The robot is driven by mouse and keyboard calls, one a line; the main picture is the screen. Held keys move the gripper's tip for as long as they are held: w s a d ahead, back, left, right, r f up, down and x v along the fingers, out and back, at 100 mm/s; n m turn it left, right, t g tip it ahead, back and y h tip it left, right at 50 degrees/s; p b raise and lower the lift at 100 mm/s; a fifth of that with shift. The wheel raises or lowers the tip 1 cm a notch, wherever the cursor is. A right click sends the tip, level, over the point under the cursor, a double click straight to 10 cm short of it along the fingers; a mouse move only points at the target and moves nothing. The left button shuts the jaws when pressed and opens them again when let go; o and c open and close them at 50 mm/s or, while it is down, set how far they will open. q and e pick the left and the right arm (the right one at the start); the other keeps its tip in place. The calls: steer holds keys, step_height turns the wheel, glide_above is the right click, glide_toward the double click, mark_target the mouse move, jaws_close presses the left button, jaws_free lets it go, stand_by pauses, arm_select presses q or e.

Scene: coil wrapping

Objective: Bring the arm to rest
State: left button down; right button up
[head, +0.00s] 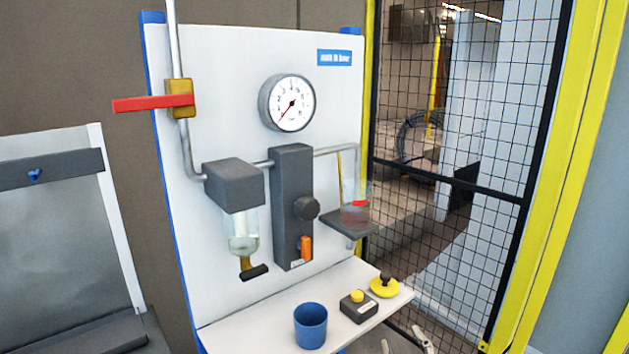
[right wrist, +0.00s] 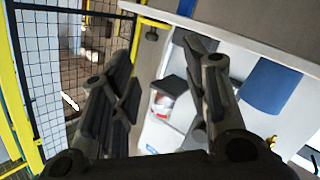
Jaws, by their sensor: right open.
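My right gripper (right wrist: 158,58) shows large in the right wrist view. Its two dark fingers are spread wide and nothing is held between them. In the head view, small grey parts at the bottom edge, right of the shelf, look like the tips of this gripper, mostly cut off by the frame. The rest of the right arm is out of the head view. My left arm and gripper are not in view.
A white panel (head: 225,75) carries a gauge (head: 291,103), a red lever (head: 150,103) and an orange switch (head: 306,248). Its shelf (head: 250,325) holds a blue cup (head: 311,326) and a yellow-topped button box (head: 358,305). A mesh fence (head: 480,180) stands right.

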steer(key=s+d+f+m+g, duration=0.2)
steer(key=s+f+g, duration=0.4)
steer(key=s+f, duration=0.55)
steer(key=s+d+f+m+g, duration=0.2)
steer(key=s+f+g, duration=0.55)
steer(key=s, duration=0.65)
step_height(320, 180, down, 28)
steer(key=s, duration=0.3)
steer(key=s+d+f+g, duration=0.2)
steer(key=s+f, duration=1.2)
steer(key=s, duration=0.2)
steer(key=shift+d+f+n+h, duration=0.3)
steer(key=shift+d+f+n, duration=0.1)
